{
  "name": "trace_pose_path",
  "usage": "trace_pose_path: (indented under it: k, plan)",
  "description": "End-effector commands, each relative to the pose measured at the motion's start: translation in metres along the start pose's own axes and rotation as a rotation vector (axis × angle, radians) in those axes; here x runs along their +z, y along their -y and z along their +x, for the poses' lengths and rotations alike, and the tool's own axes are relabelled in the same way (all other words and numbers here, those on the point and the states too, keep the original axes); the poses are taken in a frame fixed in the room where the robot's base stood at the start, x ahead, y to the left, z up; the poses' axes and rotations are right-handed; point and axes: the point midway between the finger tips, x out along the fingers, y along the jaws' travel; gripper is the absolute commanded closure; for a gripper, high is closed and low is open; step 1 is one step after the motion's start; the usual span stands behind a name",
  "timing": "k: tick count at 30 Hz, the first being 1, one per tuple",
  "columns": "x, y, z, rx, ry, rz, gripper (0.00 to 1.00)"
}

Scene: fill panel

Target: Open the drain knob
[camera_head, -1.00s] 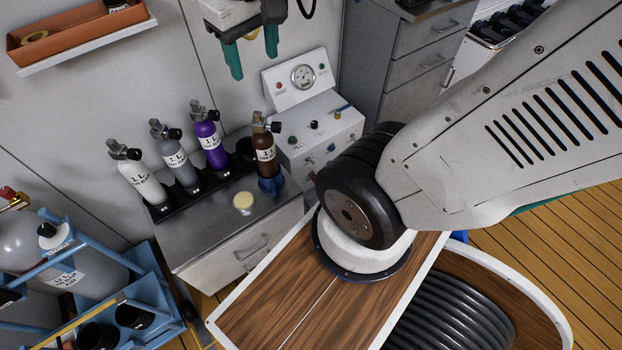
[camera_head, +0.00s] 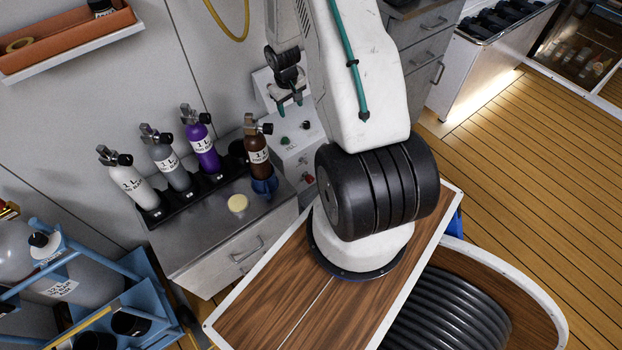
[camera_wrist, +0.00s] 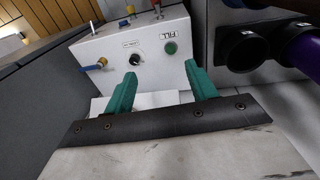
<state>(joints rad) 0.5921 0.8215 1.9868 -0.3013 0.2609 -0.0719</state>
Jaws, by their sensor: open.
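The white fill panel (camera_head: 303,155) stands at the back beside the steel cabinet, partly hidden by my arm. In the wrist view the panel (camera_wrist: 150,80) carries a green knob (camera_wrist: 171,47) beside a FILL label and a black knob (camera_wrist: 134,60) with a small unreadable label. A blue-handled valve (camera_wrist: 96,66) sits at its left side. I cannot read which control is marked drain. My gripper (camera_wrist: 162,72) is open and empty, its two teal fingers pointing at the panel. In the head view my gripper (camera_head: 286,106) is over the panel's upper part.
Several small gas bottles stand in a black rack (camera_head: 205,187) on the steel cabinet (camera_head: 190,240), left of the panel. The brown bottle (camera_head: 256,150) is closest to it. A purple bottle (camera_wrist: 302,45) shows at the wrist view's right edge. Grey drawers (camera_head: 425,50) stand right.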

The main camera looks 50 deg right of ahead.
Motion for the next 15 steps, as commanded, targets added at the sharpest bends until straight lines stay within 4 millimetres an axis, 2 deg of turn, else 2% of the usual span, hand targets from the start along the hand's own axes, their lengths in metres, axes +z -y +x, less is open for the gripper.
trace_pose_path:
  k: [1,5,9,12,15]
  plan:
    - [0.011,-0.008,0.037,-0.012,0.013,0.01,0.43]
    - [0.038,-0.02,0.117,-0.038,0.015,0.028,0.43]
    - [0.078,-0.022,0.201,-0.073,0.009,0.05,0.43]
    - [0.103,-0.019,0.255,-0.093,-0.025,0.061,0.43]
    - [0.114,-0.015,0.298,-0.104,-0.104,0.057,0.43]
